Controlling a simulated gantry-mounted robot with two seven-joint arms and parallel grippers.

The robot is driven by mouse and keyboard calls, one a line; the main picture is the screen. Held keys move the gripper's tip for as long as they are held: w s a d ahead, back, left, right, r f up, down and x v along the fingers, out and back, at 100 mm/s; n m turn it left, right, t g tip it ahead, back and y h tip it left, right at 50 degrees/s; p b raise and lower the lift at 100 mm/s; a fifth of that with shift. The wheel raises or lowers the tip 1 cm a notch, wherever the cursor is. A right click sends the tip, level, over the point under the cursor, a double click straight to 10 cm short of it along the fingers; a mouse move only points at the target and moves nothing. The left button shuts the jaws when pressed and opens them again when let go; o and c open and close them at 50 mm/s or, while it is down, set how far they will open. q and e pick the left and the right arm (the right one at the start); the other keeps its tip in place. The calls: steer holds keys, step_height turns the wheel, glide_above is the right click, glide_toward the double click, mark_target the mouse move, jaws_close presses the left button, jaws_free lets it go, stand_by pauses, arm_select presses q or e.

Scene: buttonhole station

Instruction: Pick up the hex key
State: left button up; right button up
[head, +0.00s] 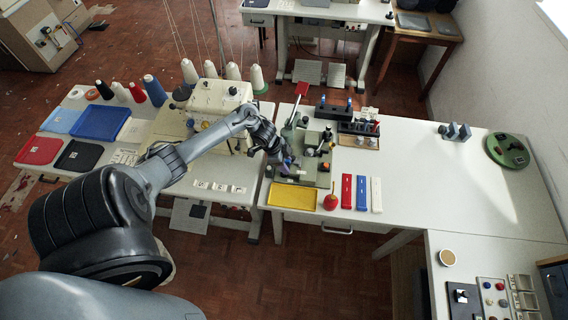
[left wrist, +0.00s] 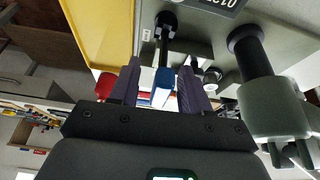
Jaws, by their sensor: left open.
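My left gripper (head: 287,164) points down over the grey-green fixture (head: 322,172) at the left end of the right-hand white table. In the left wrist view its two fingers (left wrist: 160,68) are apart. A slim dark piece with a blue and white lower end (left wrist: 162,86) shows between them. It may be the hex key, but I cannot tell for certain, nor whether a finger touches it. In the head view the arm and gripper hide this spot. My right gripper is not in view.
A yellow tray (head: 293,196) and a red round object (head: 331,199) lie in front of the fixture. Red (head: 347,190), blue (head: 361,193) and white (head: 376,195) bars lie to its right. A black rack (head: 333,111) stands behind. The table's right side is mostly clear.

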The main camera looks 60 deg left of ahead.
arm_select(q)
steer(key=shift+f, duration=0.15)
jaws_close()
stand_by(0.4)
steer(key=shift+r, duration=0.75)
steer(key=s+d+r+p, duration=0.2)
steer(key=d+r+p, duration=0.2)
steer(key=r, duration=0.3)
steer(key=s+d+r+p, duration=0.2)
steer(key=d+r+p, duration=0.2)
steer(key=d+r, duration=0.2)
steer(key=shift+s+d+r, duration=0.25)
steer(key=shift+d+r, duration=0.1)
steer(key=shift+r, duration=0.45)
